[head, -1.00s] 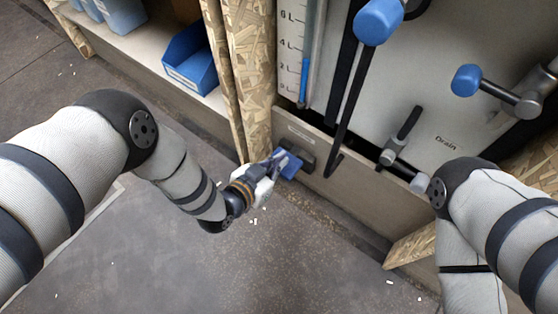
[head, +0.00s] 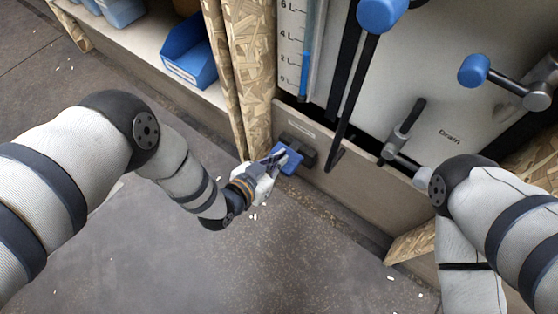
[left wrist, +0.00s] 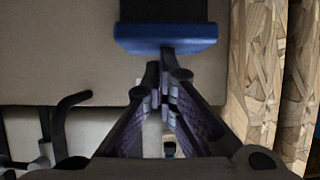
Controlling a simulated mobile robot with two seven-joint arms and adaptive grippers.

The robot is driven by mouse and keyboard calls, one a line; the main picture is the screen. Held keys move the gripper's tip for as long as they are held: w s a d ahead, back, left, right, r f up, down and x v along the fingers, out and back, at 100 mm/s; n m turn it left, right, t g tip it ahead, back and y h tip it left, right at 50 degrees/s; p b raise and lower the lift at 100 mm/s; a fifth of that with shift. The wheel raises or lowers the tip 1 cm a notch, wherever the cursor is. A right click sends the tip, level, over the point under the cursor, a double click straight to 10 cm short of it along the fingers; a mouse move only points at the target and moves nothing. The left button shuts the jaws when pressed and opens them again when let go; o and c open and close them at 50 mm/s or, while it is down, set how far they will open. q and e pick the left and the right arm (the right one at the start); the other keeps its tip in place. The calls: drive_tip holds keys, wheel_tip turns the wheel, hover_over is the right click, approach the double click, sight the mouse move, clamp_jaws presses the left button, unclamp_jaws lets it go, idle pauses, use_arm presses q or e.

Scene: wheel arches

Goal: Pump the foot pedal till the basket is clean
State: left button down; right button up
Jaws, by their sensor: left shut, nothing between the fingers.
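The foot pedal (head: 287,157) is a blue pad on a dark mount, low on the beige panel. It also shows in the left wrist view as a blue bar (left wrist: 165,39) at the top. My left gripper (head: 278,158) is shut and empty, with its fingertips at the pedal. In the left wrist view its fingertips (left wrist: 162,75) meet just below the blue bar; whether they touch it, I cannot tell. My right arm comes in at the right, but its gripper is not in view. I see no basket.
A gauge (head: 303,60) with a blue column stands left of black levers with blue knobs (head: 382,14). A drain valve handle (head: 403,131) sticks out at right. Chipboard posts (head: 245,80) and a blue bin (head: 188,52) are at left.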

use_arm(q)
wheel_tip(320, 180, up, 8)
drive_tip(key=p, duration=0.5)
use_arm(e)
drive_tip(key=shift+t, duration=0.3)
drive_tip(key=r, duration=0.2)
drive_tip(key=w+r, duration=0.1)
drive_tip(key=r, duration=0.2)
drive_tip(key=shift+w, duration=0.1)
